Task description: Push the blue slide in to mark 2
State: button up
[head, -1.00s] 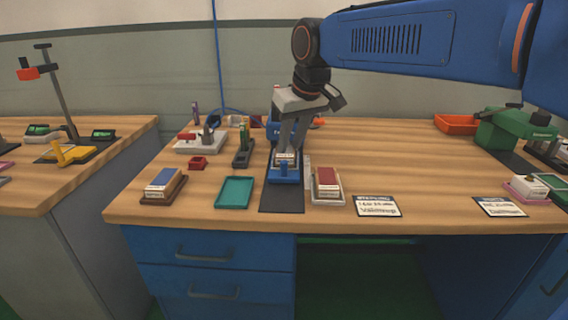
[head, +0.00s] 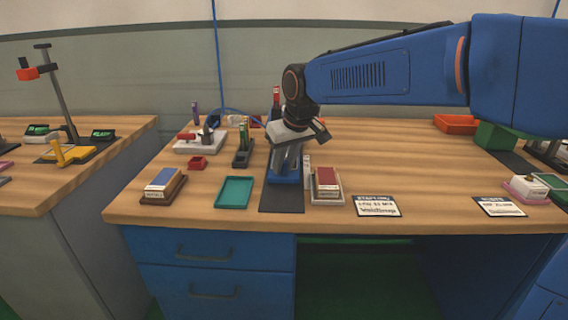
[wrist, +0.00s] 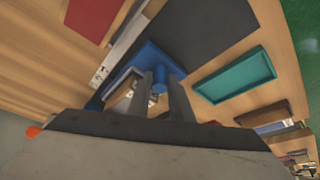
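The blue slide (head: 284,180) lies on a dark mat (head: 281,202) near the front of the wooden bench. In the wrist view the slide (wrist: 148,56) shows a short upright blue post (wrist: 160,76). My gripper (head: 284,172) is low over the slide, tilted, and hides much of it in the head view. In the wrist view my gripper (wrist: 162,84) has its two fingers apart, with the post around their tips. I cannot tell whether they touch it. A pale block behind the fingers is partly hidden. Mark 2 cannot be made out.
A teal tray (head: 234,192) lies left of the mat. A block with a red top (head: 327,182) stands close on its right. A black holder (head: 243,153) stands behind left. Printed cards (head: 376,206) lie on the right, with clear bench behind them.

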grip_shut()
jog(key=shift+w, duration=1.55)
jog(key=shift+o, duration=1.5)
grip_release()
jog(key=v, duration=1.7)
jog(key=shift+r, duration=0.3)
